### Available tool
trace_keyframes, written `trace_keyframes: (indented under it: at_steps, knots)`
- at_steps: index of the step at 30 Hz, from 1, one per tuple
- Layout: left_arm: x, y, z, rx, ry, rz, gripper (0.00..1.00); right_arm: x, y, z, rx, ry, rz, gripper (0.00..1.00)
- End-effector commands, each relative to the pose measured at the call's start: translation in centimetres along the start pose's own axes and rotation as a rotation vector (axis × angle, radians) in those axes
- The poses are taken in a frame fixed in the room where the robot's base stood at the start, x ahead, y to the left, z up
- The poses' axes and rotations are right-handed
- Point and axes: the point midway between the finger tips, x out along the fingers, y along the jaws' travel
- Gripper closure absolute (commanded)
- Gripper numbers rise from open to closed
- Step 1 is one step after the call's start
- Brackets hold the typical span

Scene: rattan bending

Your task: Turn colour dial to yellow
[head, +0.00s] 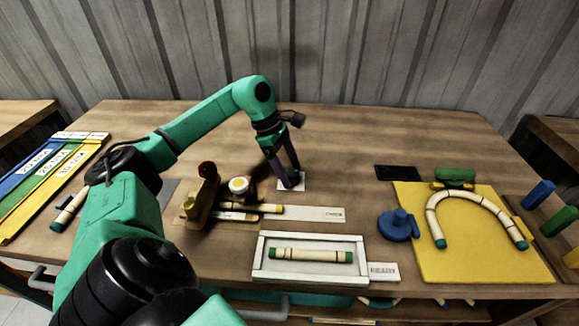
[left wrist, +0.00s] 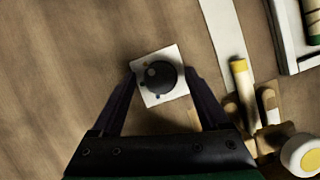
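The colour dial is a dark round knob (left wrist: 160,77) on a small white plate (left wrist: 146,98). In the head view the white plate (head: 297,186) lies on the table behind the middle, the knob largely hidden by my fingers. My left gripper (head: 292,184) points down over it. In the left wrist view the left gripper (left wrist: 160,75) is open, with one finger on each side of the knob. A narrow gap seems to show beside the knob; contact is unclear. No colour setting can be read. My right gripper is not in view.
Left of the dial stands a wooden fixture (head: 197,207) with a white-and-yellow round piece (head: 239,185). A white tray (head: 260,262) holds a rattan piece (head: 310,255). On the right, a yellow board (head: 475,265) carries a bent rattan arch (head: 433,219), beside a blue knob-like object (head: 396,226).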

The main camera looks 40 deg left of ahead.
Motion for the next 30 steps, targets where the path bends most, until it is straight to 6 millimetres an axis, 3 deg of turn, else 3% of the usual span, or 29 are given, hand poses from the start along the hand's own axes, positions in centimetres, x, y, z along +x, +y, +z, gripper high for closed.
trace_keyframes:
  at_steps: [4,8,18,21,30]
  knots:
    - [-0.3,0.0,0.0,0.000,0.000,0.000,0.22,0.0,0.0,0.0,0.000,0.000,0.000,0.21]
    - [-1.9,0.1,0.0,0.000,-0.001,0.002,0.22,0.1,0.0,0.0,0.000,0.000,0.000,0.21]
    - [-11.6,0.1,0.2,0.000,-0.003,0.006,0.22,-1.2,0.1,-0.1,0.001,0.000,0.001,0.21]
    - [-13.6,0.1,0.2,0.001,-0.003,0.003,0.22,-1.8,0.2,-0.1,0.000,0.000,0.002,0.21]
    - [-14.6,0.0,0.0,0.000,0.000,0.000,0.22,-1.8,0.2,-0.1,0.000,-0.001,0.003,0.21]
